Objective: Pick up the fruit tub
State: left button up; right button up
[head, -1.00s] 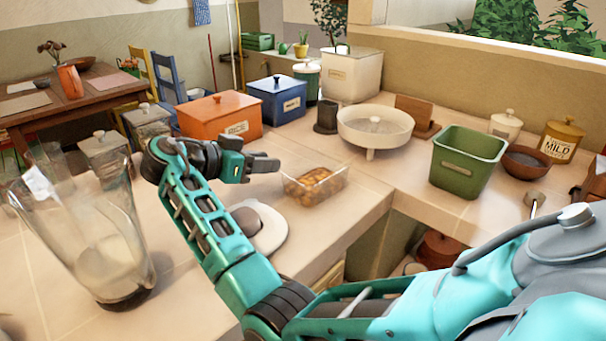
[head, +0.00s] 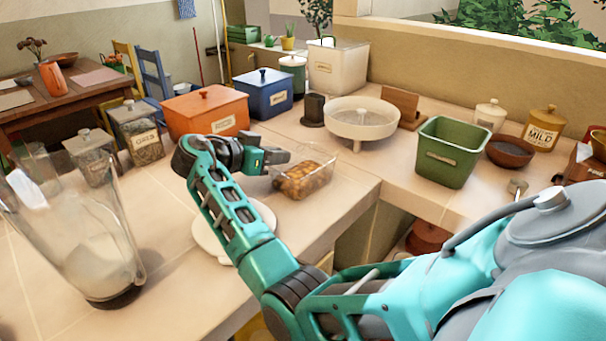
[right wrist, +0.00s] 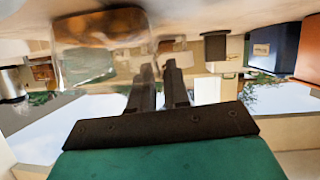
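The fruit tub (head: 303,180) is a clear, open-topped box with orange-brown fruit inside. It sits on the tiled counter near the inner corner in the head view. In the right wrist view, which looks upside down, the tub (right wrist: 88,65) is at the upper left, off to one side of the fingers. My right gripper (head: 284,157) is beside the tub's far left edge, its fingertips overlapping that edge in the picture. Its fingers (right wrist: 159,70) are apart with a narrow empty gap. I cannot tell whether they touch the tub. My left gripper is not in view.
An orange box (head: 205,112) and blue box (head: 262,95) stand behind the gripper. A white footed strainer (head: 365,128) and green bin (head: 455,155) stand to the right. A glass blender jug (head: 85,240) is at left. The counter's inner edge lies just right of the tub.

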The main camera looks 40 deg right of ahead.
grip_shut()
jog(key=shift+r, duration=0.15)
notch_tip(320, 180, up, 20)
jog(key=p, duration=0.1)
dwell(0.6)
dwell(0.5)
